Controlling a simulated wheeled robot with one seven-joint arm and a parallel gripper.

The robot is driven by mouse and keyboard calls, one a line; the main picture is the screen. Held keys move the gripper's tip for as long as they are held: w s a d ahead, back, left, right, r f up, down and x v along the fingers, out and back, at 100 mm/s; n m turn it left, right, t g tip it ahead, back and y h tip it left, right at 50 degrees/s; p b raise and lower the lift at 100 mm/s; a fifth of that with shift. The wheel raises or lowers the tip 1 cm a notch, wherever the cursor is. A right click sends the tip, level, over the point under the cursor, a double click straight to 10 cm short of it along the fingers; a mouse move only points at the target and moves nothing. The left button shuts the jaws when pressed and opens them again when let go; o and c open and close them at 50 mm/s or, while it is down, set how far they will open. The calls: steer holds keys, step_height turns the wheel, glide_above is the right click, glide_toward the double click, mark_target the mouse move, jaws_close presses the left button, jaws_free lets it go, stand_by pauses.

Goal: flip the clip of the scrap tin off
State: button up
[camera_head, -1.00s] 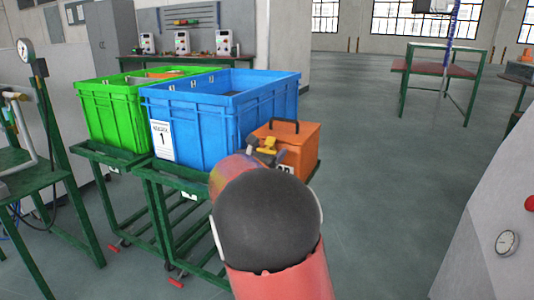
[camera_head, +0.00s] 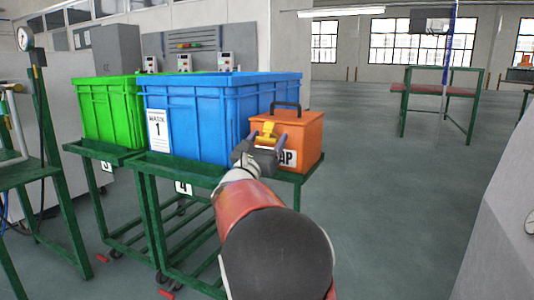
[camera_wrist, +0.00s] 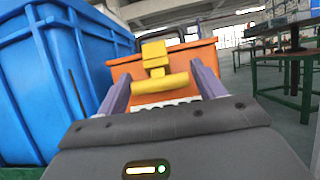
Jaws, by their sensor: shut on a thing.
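The scrap tin (camera_head: 303,138) is an orange box with a dark handle on its lid, standing at the right end of a green cart. A white label ending in "AP" is partly hidden behind my gripper. The yellow clip (camera_head: 268,131) is on the tin's front face; in the wrist view the clip (camera_wrist: 155,68) has an upright part and a wide bar below. My gripper (camera_head: 265,144) is at the tin's front, its two fingers on either side of the clip and shut on it. The lid looks closed.
A blue crate (camera_head: 205,110) stands on the cart (camera_head: 160,165) just left of the tin. A green crate (camera_head: 105,112) is on the neighbouring cart. The floor (camera_head: 400,180) right of the tin is open. A grey slanted surface (camera_head: 505,210) is at the right edge.

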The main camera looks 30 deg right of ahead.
stand_by(0.3)
steer(key=o, duration=0.9)
steer(key=shift+a+f, duration=0.1)
steer(key=v, duration=0.7)
steer(key=shift+s+a+f, duration=0.2)
